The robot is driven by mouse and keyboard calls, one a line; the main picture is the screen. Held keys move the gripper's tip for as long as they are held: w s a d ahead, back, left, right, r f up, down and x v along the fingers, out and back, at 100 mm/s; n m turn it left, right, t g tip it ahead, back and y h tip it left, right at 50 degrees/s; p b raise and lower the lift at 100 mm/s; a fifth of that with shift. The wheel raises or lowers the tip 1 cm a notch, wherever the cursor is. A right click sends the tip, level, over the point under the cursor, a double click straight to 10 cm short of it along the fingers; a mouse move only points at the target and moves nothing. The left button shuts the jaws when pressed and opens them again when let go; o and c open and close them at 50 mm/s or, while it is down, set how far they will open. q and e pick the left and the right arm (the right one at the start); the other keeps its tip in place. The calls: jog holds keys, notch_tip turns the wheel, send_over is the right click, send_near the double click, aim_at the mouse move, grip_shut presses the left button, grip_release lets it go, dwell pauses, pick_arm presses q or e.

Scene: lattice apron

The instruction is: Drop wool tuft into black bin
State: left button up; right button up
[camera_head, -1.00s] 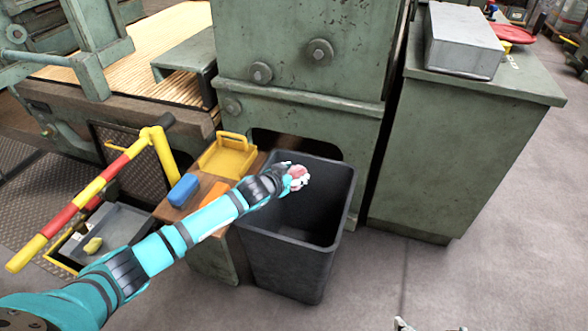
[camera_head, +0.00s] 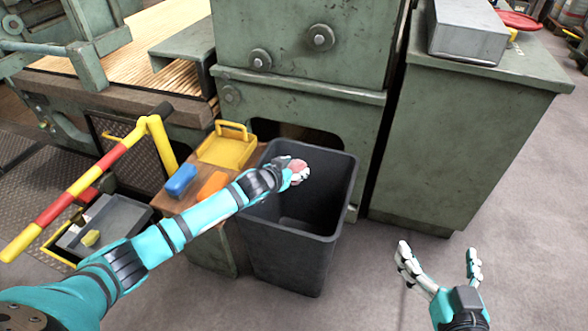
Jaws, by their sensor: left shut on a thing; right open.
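The black bin (camera_head: 292,247) stands upright on the floor against the green machine, its mouth open to the top. My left gripper (camera_head: 297,172) is over the bin's mouth, shut on the pinkish wool tuft (camera_head: 301,171). The gripper's fingers hide part of the tuft. The tuft is above the bin's dark inside; its exact height over the rim is hard to tell. My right gripper (camera_head: 438,266) is open and empty at the lower right, over the bare floor and apart from the bin.
A wooden stand left of the bin holds a yellow tray (camera_head: 228,148), a blue block (camera_head: 180,180) and an orange item (camera_head: 212,185). A red and yellow rail (camera_head: 85,183) stands at the left. A green cabinet (camera_head: 465,140) stands right of the bin. Floor at the lower right is clear.

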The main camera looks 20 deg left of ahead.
pick_arm(q)
jog(key=shift+f+b, duration=1.65)
jog(key=shift+b, duration=0.15)
pick_arm(e)
jog(key=s+r+t+y, duration=0.2)
jog(key=r+t, duration=0.3)
jog(key=r, duration=0.2)
jog(key=s+a+r+t+y, duration=0.1)
jog(key=s+r+t+y, duration=0.1)
jog(key=r+t, duration=0.3)
jog(key=shift+s+r+t, duration=0.35)
jog(key=shift+r+t, duration=0.05)
jog(key=shift+r, duration=1.35)
pick_arm(q)
jog(key=o, duration=1)
jog(key=shift+f, duration=0.1)
jog(key=shift+c, duration=0.2)
jog(key=v, duration=1.2)
